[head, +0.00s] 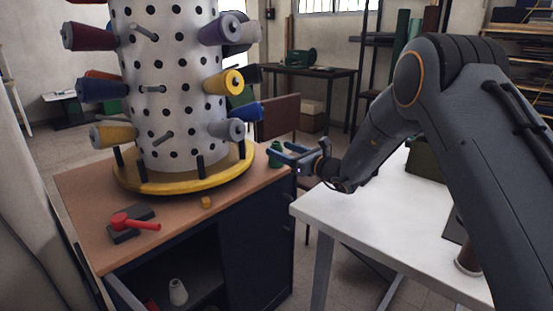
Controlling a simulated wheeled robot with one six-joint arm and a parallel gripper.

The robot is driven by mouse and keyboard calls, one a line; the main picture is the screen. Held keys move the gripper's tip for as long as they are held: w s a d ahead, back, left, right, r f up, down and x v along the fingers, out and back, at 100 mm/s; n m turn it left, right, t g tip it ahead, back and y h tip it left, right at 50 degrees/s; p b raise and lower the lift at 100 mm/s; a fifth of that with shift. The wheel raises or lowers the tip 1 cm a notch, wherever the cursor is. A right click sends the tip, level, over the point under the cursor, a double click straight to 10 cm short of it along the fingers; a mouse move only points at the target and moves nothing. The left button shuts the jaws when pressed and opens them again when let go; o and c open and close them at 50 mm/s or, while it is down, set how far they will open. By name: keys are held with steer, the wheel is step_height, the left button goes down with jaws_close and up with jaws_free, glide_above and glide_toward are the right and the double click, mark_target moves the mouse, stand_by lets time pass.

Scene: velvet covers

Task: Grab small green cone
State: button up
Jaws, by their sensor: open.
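A small green cone (275,161) stands at the right end of the brown cabinet top (225,197), just right of the yellow round base. My gripper (283,151) reaches in from the right, with its fingers at the cone's upper part in the picture. The fingers are apart. They partly cover the cone, and I cannot tell whether they are around it or in front of it, or whether they touch it.
A white perforated column (178,132) with thread spools stands on a yellow base (183,184) left of the cone. A white table (385,222) stands on the right.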

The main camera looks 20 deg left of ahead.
steer(key=shift+w+r+x, duration=0.1)
steer(key=shift+w+x, duration=0.05)
steer(key=shift+x, duration=1.8)
steer(key=shift+w+r+x, duration=0.1)
steer(key=shift+x, duration=1.85)
steer(key=shift+d, duration=0.15)
steer(key=c, duration=1.1)
